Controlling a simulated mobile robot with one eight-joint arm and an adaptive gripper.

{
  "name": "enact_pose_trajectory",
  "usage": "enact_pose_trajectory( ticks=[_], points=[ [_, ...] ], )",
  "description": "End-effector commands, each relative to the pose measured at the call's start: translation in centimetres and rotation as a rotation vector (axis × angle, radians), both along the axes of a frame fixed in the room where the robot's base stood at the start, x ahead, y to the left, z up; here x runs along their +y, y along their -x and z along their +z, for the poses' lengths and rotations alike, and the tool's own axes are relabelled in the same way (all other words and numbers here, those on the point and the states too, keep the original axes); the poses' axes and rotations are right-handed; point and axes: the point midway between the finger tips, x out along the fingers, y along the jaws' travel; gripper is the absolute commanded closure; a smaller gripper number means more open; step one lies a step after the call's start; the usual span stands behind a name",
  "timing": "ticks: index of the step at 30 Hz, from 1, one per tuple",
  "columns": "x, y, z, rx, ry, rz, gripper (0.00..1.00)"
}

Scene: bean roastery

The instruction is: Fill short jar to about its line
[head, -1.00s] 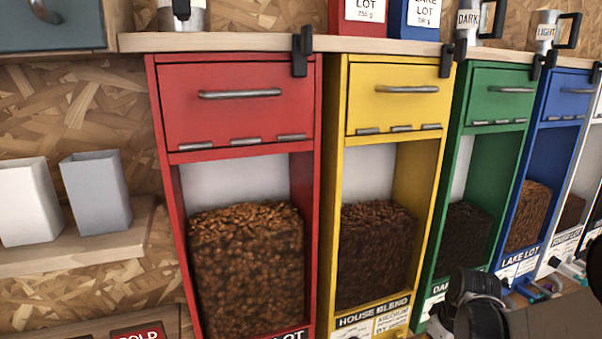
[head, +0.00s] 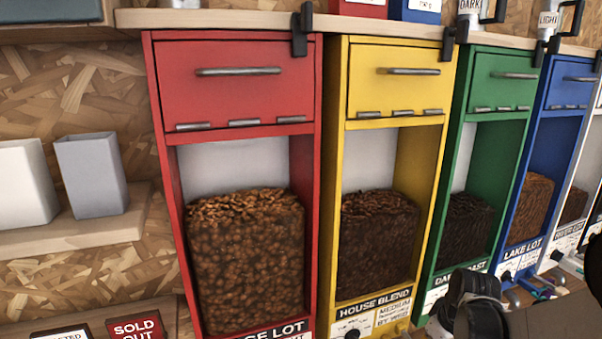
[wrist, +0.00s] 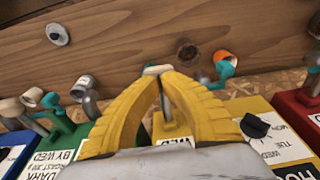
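No short jar and no fill line can be made out in either view. My gripper (wrist: 158,74) shows in the wrist view with its two yellow fingers closed together at the tips. A small pale piece sits at the tips; I cannot tell whether it is part of the fingers. The gripper is in front of the dispenser fronts. In the head view a red dispenser (head: 232,92), a yellow House Blend dispenser (head: 398,92), a green one (head: 502,88) and a blue Lake Lot one (head: 570,98) stand in a row with beans behind their windows.
A white container (head: 22,185) and a grey container (head: 92,175) stand on a wooden ledge at left. A sold-out card (head: 135,329) is below.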

Motion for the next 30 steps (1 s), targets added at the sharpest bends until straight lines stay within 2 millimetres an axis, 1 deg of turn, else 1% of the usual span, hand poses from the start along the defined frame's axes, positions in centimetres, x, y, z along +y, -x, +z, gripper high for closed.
enact_pose_trajectory(
  ticks=[15,30],
  points=[
    [0.0,0.0,-1.7,0.0,0.0,0.0,1.0],
    [0.0,0.0,-1.6,0.0,0.0,0.0,1.0]
  ],
)
